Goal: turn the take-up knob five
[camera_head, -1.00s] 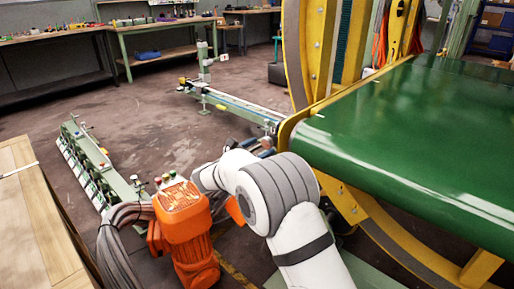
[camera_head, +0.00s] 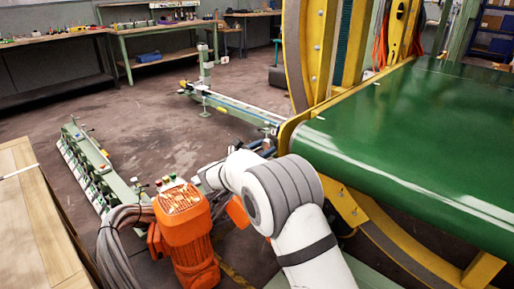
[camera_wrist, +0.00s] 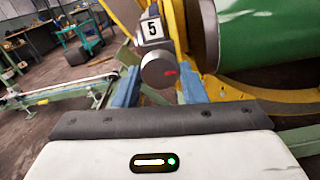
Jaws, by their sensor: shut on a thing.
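The take-up knob (camera_wrist: 158,70) is a dark grey round knob with a short red mark on its face. The mark lies to the right of the face's centre. A white plate with a black 5 (camera_wrist: 152,29) sits just above it. My gripper (camera_wrist: 159,80) has its two blue fingers on either side of the knob, shut on it. In the head view my arm hides the knob, and the gripper is too small and covered to make out.
The green belt (camera_head: 420,140) on its yellow frame (camera_head: 345,205) is close on the right. An orange motor (camera_head: 183,215) with grey cables stands near my arm. A green rail unit (camera_head: 90,160) and wooden table (camera_head: 35,220) are at left. Floor (camera_head: 150,110) beyond is open.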

